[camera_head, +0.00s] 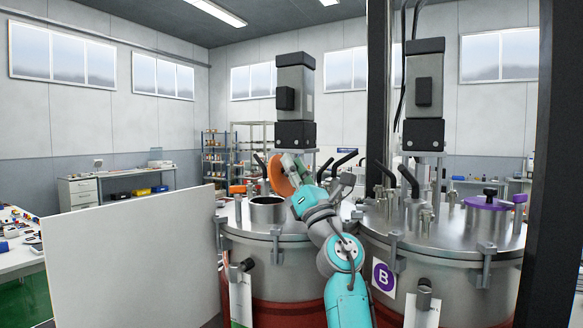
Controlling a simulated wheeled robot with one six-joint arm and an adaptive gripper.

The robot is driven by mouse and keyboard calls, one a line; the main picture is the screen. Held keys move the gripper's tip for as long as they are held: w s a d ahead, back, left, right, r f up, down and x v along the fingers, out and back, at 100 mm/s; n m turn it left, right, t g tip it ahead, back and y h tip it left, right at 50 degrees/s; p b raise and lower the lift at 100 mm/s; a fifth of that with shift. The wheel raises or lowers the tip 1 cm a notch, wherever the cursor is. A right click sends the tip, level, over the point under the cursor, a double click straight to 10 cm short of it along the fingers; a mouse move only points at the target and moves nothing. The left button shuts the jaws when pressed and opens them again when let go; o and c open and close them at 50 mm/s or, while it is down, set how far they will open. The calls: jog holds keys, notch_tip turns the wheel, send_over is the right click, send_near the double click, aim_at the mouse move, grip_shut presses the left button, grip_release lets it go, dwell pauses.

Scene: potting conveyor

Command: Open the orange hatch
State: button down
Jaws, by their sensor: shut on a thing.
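The orange hatch (280,175) is a round lid on the left steel tank (270,247). It stands tilted up, nearly on edge, above the round metal neck (268,212), whose mouth is uncovered. My gripper (293,168) is at the right side of the hatch and shut on it. The fingertips are small and partly hidden, so the exact grip point on the hatch is unclear. My turquoise arm reaches up to it from the lower middle.
A motor column (295,100) rises just behind the hatch. Black-handled levers (345,159) stand to its right. The right tank has a purple hatch (487,203) lying flat and a "B" sign (383,277). A white panel (130,262) stands at front left.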

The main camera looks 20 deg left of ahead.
jog(key=shift+w+d+f, duration=0.1)
jog(key=shift+d+f, duration=0.2)
jog(key=shift+d, duration=0.2)
jog(key=shift+w+d+f, duration=0.1)
jog(key=shift+d+f, duration=0.15)
jog(key=shift+d, duration=0.25)
jog(key=shift+f, duration=0.1)
jog(key=c, duration=1.2)
grip_release()
jog(key=shift+d, duration=0.1)
jog(key=shift+o, duration=0.2)
jog(key=shift+s+r, duration=0.15)
jog(key=shift+r, duration=0.05)
jog(key=v, duration=1.1)
jog(key=shift+s+d+f, duration=0.15)
jog(key=shift+s+f, duration=0.05)
jog(key=shift+f, duration=0.15)
